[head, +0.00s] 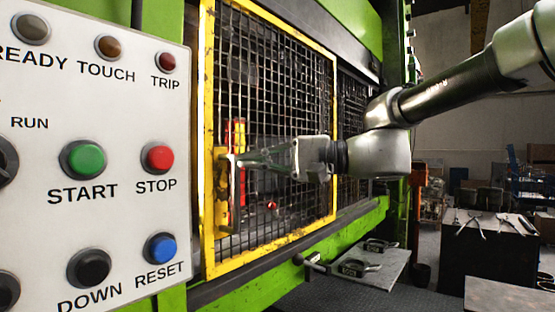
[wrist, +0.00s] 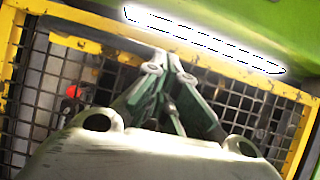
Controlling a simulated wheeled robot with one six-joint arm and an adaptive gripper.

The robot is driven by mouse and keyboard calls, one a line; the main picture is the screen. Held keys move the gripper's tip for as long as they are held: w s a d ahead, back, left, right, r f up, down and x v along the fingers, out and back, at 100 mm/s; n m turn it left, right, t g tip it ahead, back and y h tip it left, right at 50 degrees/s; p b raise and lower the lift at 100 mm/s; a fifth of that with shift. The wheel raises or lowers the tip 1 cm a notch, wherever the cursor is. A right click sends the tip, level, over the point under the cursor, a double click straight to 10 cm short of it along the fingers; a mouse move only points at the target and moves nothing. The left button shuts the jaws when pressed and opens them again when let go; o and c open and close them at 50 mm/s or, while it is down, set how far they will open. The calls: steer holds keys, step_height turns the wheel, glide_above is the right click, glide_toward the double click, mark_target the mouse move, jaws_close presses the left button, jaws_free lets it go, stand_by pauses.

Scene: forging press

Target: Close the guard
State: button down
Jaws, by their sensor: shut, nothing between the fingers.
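The guard (head: 330,130) is a yellow-framed panel of dark wire mesh on the front of the green press. Its left edge stands beside the control panel; I cannot tell if it is fully closed. A yellow handle bracket (head: 221,190) with an upright bar sits on its left part. My gripper (head: 236,161) reaches in from the right, its fingertips at the handle; I cannot tell if they touch it. In the wrist view my gripper (wrist: 165,62) is shut and empty, in front of the yellow frame (wrist: 105,42) and mesh.
The control panel (head: 120,185) with START, STOP and RESET buttons fills the left. A second mesh section (head: 352,110) is right of the guard. A grey plate with clamps (head: 360,268) lies below. A dark bench with tools (head: 490,245) stands at right. A bright strip (wrist: 205,40) crosses green metal.

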mark_target(236, 160)
steer(key=shift+s+a, duration=0.75)
steer(key=shift+s, duration=0.2)
steer(key=shift+s+a, duration=0.7)
steer(key=shift+s, duration=0.25)
steer(key=shift+w+d, duration=0.1)
steer(key=shift+w, duration=0.05)
